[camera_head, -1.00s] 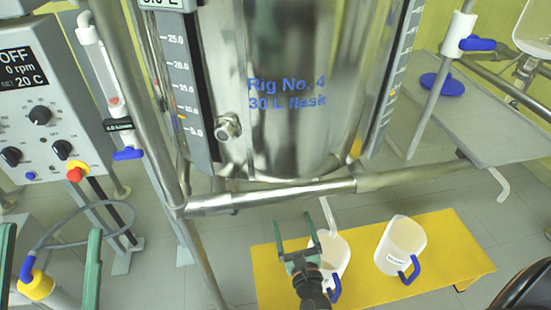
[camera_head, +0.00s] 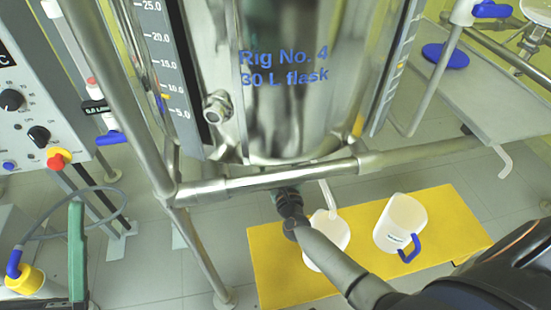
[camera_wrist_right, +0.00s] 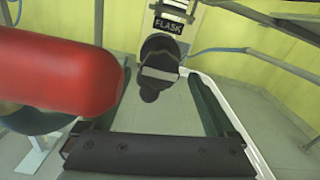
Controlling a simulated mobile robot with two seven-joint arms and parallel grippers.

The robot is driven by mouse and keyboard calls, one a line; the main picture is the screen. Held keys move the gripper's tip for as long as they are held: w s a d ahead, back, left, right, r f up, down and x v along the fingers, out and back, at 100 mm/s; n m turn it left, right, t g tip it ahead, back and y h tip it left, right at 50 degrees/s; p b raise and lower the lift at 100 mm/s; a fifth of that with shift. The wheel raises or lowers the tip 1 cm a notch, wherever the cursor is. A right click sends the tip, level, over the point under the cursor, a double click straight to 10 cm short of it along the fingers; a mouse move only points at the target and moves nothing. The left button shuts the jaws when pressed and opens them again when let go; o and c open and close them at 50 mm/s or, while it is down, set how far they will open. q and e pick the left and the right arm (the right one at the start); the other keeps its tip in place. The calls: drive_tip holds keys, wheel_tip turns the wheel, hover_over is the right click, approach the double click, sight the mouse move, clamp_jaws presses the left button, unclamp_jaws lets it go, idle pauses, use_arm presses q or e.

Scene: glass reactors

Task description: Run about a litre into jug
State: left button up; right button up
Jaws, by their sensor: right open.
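Two white jugs with blue handles stand on a yellow platform. The nearer-to-outlet jug (camera_head: 333,230) is below the white outlet tube (camera_head: 328,195), partly hidden by my right arm. The other jug (camera_head: 399,220) stands to its right. The steel flask (camera_head: 290,115) is above. In the right wrist view, my right gripper (camera_wrist_right: 157,88) is open, with a dark knob-like part (camera_wrist_right: 160,55) below a "FLASK" label seen between its fingers; contact cannot be told. A red rounded part (camera_wrist_right: 60,75) is close at left.
A steel frame bar (camera_head: 260,182) crosses below the flask and hides my right fingers in the head view. The yellow platform (camera_head: 455,232) has free room at its right. A grey shelf (camera_head: 500,95) is at right. A control box (camera_head: 30,110) stands at left.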

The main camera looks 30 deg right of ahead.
drive_tip(key=shift+x, duration=0.8)
drive_tip(key=shift+c, duration=0.3)
drive_tip(key=c, duration=1.3)
